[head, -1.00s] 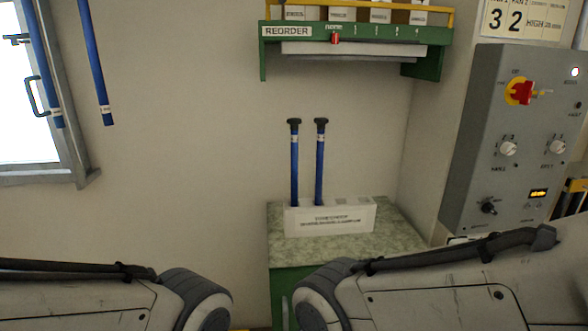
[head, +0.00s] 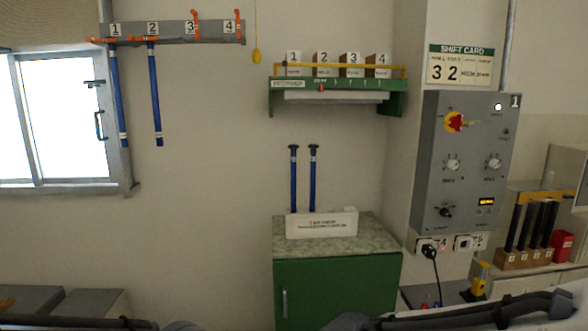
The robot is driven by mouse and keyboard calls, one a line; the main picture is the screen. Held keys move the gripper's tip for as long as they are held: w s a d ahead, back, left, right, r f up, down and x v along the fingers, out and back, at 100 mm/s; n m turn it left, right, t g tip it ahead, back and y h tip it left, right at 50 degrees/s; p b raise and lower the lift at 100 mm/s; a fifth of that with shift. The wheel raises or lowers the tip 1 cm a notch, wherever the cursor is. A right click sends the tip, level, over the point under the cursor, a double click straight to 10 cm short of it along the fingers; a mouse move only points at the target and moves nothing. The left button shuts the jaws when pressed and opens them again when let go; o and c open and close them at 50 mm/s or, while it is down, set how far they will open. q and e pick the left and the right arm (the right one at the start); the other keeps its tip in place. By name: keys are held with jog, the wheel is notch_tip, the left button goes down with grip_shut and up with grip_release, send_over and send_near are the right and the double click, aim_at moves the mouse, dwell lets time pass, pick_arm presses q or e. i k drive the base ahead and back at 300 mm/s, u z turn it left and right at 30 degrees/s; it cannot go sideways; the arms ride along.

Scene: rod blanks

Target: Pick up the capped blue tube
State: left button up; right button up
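Two blue tubes with dark caps stand upright in a white labelled holder (head: 322,225) on a green cabinet: a left capped tube (head: 294,180) and a right capped tube (head: 312,180). Two more blue tubes hang from a numbered wall rack, one under number 1 (head: 119,100) and one under number 2 (head: 156,100); no dark cap shows on them. Parts of my arms show along the bottom edge, well short of the cabinet. Neither gripper is in view.
The green cabinet (head: 335,285) has a speckled top with some bare room around the holder. A green shelf (head: 395,100) with numbered boxes hangs above it. A grey control panel (head: 470,160) is at the right, with a dark cable below. Black rods stand in a wooden block (head: 525,258) further right.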

aim_at(293, 148)
jog(key=u, duration=1.1)
jog(key=i, duration=0.7)
jog(key=z, duration=0.4)
jog(key=i, duration=0.55)
jog(key=z, duration=0.95)
jog(key=i, duration=0.25)
jog(key=u, duration=0.25)
jog(key=k, duration=0.6)
jog(key=u, duration=1.2)
jog(key=i, duration=0.7)
jog(key=u, duration=0.35)
